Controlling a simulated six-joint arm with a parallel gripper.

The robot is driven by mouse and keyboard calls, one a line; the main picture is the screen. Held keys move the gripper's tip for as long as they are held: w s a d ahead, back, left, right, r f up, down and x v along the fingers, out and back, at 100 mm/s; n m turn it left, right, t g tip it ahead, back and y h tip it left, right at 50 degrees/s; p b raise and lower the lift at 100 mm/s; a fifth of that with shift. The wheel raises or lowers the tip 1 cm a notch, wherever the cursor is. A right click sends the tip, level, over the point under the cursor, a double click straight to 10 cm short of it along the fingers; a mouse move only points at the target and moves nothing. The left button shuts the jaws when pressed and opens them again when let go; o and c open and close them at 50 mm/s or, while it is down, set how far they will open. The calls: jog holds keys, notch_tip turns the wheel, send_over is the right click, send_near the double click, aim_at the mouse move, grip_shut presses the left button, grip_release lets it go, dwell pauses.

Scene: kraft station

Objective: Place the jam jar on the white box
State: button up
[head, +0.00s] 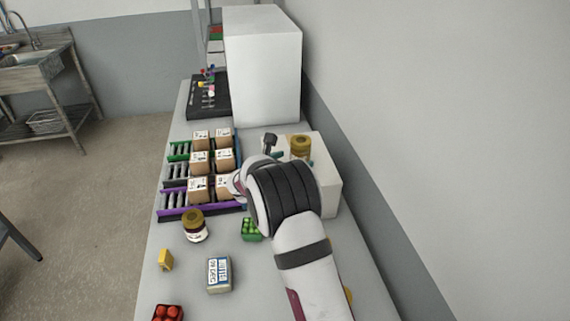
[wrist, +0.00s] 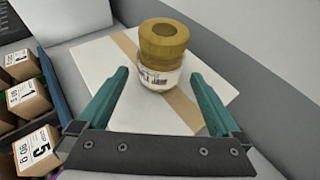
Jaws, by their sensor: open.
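A jam jar (wrist: 161,68) with a gold lid and a pale label stands upright on the top of the white box (wrist: 105,65), on its tan tape strip. In the head view the jar (head: 300,147) shows on the white box (head: 328,178), just beyond my arm, which hides part of the box. My gripper (wrist: 160,88) is open in the wrist view, its two green fingers apart with the jar beyond and between their tips. A second jar (head: 194,226) with a gold lid stands on the table at the left.
Small cartons (head: 200,162) sit in roller lanes left of the box. A tall white block (head: 262,65) stands behind. A green punnet (head: 251,229), a blue-white carton (head: 219,274), a yellow item (head: 166,260) and a red punnet (head: 168,312) lie in front.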

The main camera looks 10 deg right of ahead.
jog(key=v, duration=0.7)
jog(key=s+d+r+m+g, duration=0.2)
jog(key=s+d+m+g, duration=0.2)
jog(key=s+m, duration=0.5)
jog(key=s+d+r+m+g, duration=0.3)
jog(key=s+d+m, duration=0.3)
jog(key=s, duration=0.5)
jog(key=s+a+f+m+g+y, duration=0.1)
jog(key=s+a+m+y, duration=0.2)
jog(key=s+m, duration=0.3)
jog(key=s+a+m+g+y, duration=0.1)
jog(key=s+a+m+y, duration=0.3)
jog(key=s, duration=0.5)
jog(key=s+a+f+m+g+y, duration=0.1)
jog(key=s+a+m+y, duration=0.2)
jog(key=s+a+m, duration=0.4)
jog(key=shift+s+f+m, duration=0.4)
jog(key=shift+s+m, duration=0.3)
jog(key=shift+s, duration=0.1)
